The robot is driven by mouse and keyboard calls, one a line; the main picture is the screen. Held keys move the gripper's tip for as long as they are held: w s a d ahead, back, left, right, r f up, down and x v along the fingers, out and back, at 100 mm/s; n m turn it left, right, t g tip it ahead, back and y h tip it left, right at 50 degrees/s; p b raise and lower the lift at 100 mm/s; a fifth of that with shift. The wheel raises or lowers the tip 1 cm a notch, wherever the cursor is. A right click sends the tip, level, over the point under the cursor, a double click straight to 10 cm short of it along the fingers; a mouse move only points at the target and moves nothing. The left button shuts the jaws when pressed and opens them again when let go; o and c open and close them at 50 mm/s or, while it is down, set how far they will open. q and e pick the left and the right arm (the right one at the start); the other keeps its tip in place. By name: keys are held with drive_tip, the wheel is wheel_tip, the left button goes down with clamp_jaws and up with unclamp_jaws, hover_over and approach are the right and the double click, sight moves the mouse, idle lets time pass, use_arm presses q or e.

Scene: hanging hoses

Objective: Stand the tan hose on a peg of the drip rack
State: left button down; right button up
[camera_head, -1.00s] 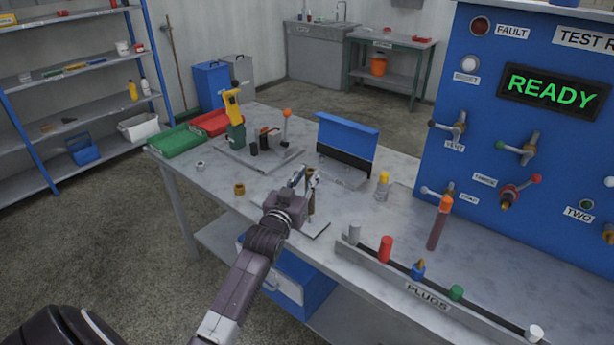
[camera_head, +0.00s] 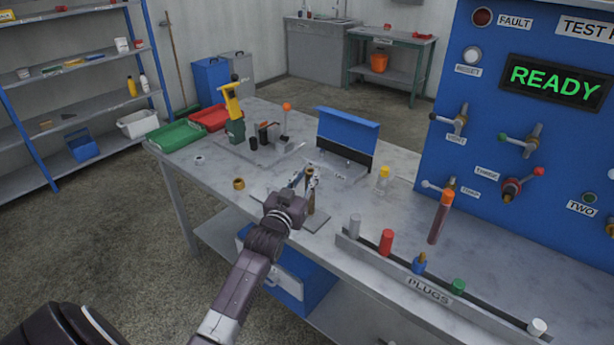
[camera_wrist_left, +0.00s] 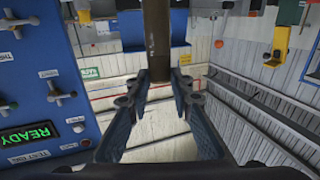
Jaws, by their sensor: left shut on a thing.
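My left gripper (camera_head: 305,183) is over the workbench, shut on the brownish tan hose (camera_head: 311,192), which is upright. In the left wrist view the hose (camera_wrist_left: 157,40) runs up out of the picture from between the two fingertips. A flat grey plate (camera_head: 317,222) lies on the bench just below and to the right of the gripper; it looks like the base of the drip rack. Its pegs are hidden or too small to make out. I cannot tell whether the hose's lower end touches it. My right gripper is not in view.
A plug rail (camera_head: 400,270) with several coloured plugs runs along the front edge. A brown tube with an orange top (camera_head: 439,218) stands behind it. A blue-backed stand (camera_head: 346,138), a yellow-capped bottle (camera_head: 383,178) and a brass ring (camera_head: 239,184) are nearby. The blue test panel (camera_head: 440,120) rises at right.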

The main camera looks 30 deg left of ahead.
use_arm(q)
drive_tip(key=shift+f+b, duration=0.5)
drive_tip(key=shift+f, duration=0.35)
drive_tip(key=c, duration=1.6)
unclamp_jaws()
drive_tip(key=v, duration=1.2)
drive_tip(key=shift+s, duration=0.1)
